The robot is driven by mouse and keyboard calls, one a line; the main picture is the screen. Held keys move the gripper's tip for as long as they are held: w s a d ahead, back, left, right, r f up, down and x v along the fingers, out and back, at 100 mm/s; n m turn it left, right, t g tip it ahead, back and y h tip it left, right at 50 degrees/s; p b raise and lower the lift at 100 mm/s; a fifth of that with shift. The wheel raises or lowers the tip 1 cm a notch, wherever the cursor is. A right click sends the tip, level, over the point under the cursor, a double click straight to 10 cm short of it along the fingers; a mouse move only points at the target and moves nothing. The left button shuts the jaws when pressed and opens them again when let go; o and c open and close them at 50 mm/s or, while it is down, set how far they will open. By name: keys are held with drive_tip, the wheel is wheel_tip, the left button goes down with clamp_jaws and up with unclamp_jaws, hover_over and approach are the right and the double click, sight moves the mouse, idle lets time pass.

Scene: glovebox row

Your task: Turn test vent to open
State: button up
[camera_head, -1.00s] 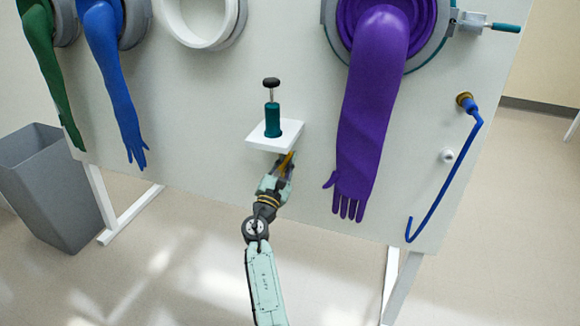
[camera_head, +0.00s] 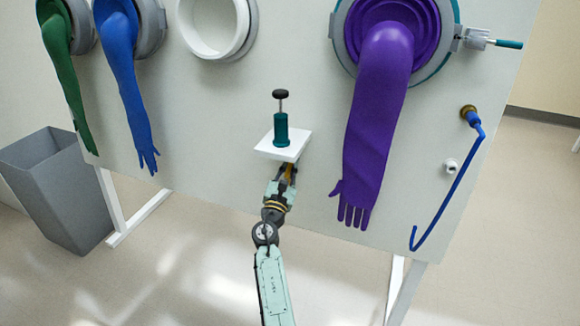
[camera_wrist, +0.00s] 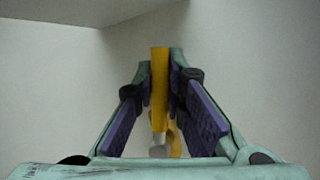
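A yellow handle (camera_head: 289,172) sits below the small white shelf on the panel; I take it to be the test vent's handle, though no label is readable. In the wrist view the yellow handle (camera_wrist: 159,85) stands upright between my fingertips, with a small pale metal part near its lower end. My gripper (camera_head: 286,170) reaches up from below, under the shelf. In the wrist view the fingertips of my gripper (camera_wrist: 160,72) close in against both sides of the handle. The vent body is mostly hidden.
The white shelf (camera_head: 299,146) with a teal pump-like bottle (camera_head: 281,130) is just above my gripper. A purple glove (camera_head: 378,120) hangs to the right, a blue glove (camera_head: 123,80) to the left. A blue hooked tube (camera_head: 450,185) hangs far right. The floor below is open.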

drive_tip(key=o, duration=0.4)
drive_tip(key=shift+o, duration=0.2)
drive_tip(key=v, duration=1.2)
